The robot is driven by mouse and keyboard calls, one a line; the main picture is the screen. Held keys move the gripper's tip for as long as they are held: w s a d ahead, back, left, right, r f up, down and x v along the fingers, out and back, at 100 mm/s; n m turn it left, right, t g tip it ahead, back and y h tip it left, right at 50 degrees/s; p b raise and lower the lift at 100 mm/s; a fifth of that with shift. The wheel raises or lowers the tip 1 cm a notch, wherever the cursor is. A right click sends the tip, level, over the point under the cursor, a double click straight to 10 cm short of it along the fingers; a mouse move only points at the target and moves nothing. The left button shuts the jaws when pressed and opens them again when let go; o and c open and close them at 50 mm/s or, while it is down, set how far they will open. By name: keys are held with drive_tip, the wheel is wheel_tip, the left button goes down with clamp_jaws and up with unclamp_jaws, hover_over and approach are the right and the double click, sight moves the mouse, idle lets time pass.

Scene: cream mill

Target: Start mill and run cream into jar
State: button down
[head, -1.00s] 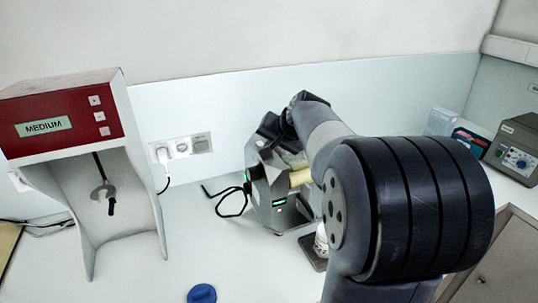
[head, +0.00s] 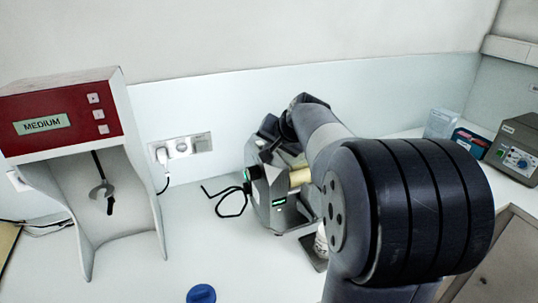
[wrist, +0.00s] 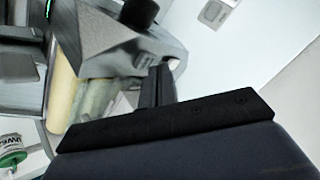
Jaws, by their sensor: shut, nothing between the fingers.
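The grey mill (head: 280,215) stands on the bench against the back wall, with a lit green display and a pale roller (head: 300,177). The roller also shows in the wrist view (wrist: 62,92), beside the mill's grey angular housing (wrist: 112,38) with a black knob. A white jar (head: 321,240) stands low at the mill's front, mostly hidden by my arm. My gripper (wrist: 157,85) is shut and empty close to the housing; contact cannot be told.
A red-topped mixer (head: 75,125) reading MEDIUM stands at left. A blue lid (head: 201,293) lies on the front bench. A black cable (head: 232,208) loops left of the mill. Boxes and a grey device (head: 515,150) stand at right. Bench between mixer and mill is mostly clear.

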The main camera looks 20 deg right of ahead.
drive_tip(key=shift+f+b, duration=0.35)
drive_tip(key=shift+f, duration=0.05)
idle(0.4)
drive_tip(key=shift+r+p, duration=0.6)
drive_tip(key=shift+r, duration=0.2)
wheel_tip(320, 180, up, 5)
drive_tip(key=p, duration=0.4)
drive_tip(key=shift+f, duration=0.1)
idle(0.9)
